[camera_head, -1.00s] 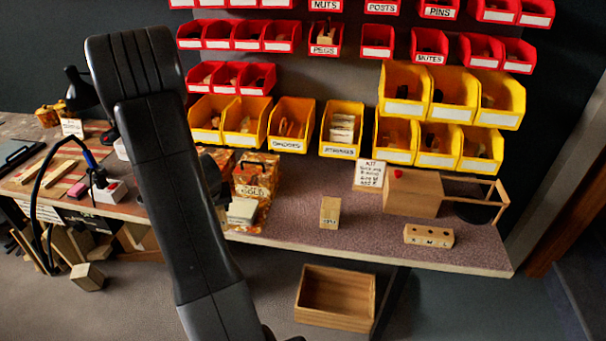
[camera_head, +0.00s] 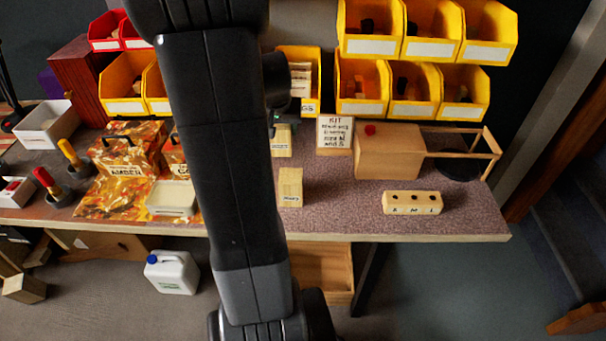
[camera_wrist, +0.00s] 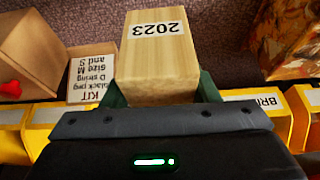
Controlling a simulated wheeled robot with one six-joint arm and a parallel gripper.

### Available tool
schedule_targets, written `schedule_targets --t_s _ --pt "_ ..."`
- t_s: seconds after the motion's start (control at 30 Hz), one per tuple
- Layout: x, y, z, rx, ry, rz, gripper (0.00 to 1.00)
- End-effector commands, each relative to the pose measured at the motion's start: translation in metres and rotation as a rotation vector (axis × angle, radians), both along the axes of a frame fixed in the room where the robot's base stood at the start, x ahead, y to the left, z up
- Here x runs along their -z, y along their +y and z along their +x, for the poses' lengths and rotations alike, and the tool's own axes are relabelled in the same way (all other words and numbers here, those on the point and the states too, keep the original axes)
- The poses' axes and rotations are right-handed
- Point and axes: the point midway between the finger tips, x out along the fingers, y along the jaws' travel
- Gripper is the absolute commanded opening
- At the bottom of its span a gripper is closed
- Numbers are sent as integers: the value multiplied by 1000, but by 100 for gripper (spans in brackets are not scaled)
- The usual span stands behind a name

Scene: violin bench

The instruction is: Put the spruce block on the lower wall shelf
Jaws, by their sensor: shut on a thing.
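A pale wooden block labelled 2023 (camera_wrist: 160,55) is between the green fingertips of my gripper (camera_wrist: 160,94) in the wrist view. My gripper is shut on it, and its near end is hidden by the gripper. In the head view a pale block (camera_head: 281,142), seemingly this one, shows beside my arm, in front of a yellow bin. My arm hides most of the gripper there. No wood type can be read on the block. I cannot make out the lower wall shelf in either current view.
Another pale block (camera_head: 290,187) stands on the bench (camera_head: 340,215). A KIT card (camera_head: 334,133), a wooden box (camera_head: 388,152) and a drilled block (camera_head: 412,203) are to the right. Yellow bins (camera_head: 372,110) line the back. An orange patterned case (camera_head: 130,148) is left.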

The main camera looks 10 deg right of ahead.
Motion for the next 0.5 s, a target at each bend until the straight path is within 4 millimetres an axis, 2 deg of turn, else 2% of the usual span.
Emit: schedule_targets --t_s 0.2,0.5 --pt "41 -1 -1 2 5 0 28" --pt "76 0 -2 0 4 0 28"
